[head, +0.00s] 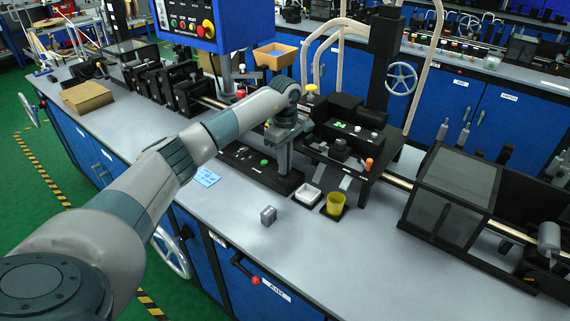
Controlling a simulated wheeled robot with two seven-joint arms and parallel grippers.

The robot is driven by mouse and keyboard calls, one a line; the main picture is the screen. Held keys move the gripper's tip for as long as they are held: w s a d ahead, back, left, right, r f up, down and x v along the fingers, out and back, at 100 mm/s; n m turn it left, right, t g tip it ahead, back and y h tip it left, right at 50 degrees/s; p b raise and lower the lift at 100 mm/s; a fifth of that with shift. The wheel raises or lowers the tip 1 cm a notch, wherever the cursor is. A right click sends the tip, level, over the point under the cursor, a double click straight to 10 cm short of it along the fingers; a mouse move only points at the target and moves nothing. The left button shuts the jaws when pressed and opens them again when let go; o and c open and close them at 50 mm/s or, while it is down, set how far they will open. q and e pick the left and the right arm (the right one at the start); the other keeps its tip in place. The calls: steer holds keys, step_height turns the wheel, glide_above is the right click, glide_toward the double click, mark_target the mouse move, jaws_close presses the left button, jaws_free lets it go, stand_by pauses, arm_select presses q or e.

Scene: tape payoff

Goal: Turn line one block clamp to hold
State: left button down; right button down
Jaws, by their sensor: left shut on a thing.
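My left gripper (284,150) reaches in from the left and points down over the black unit at the middle of the bench. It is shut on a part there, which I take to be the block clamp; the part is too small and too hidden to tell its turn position. A black base panel (262,168) with a green button lies under and left of the gripper. The black block machine (345,140) with a green display stands just right of it. My right gripper is not in view.
A yellow cup (335,204), a white tray (308,196) and a small grey block (268,216) stand on the bench in front. A blue control box (215,22) rises behind my arm. A dark guarded housing (450,195) is at right. The front bench surface (350,265) is clear.

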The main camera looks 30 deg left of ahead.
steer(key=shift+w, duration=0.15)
arm_select(q)
steer(key=shift+n+b, duration=0.4)
steer(key=shift+n, duration=0.5)
steer(key=n+b, duration=0.1)
steer(key=n, duration=0.7)
steer(key=shift+n+b, duration=0.4)
steer(key=n, duration=0.4)
steer(key=shift+r, duration=0.1)
steer(key=shift+n, duration=1.7)
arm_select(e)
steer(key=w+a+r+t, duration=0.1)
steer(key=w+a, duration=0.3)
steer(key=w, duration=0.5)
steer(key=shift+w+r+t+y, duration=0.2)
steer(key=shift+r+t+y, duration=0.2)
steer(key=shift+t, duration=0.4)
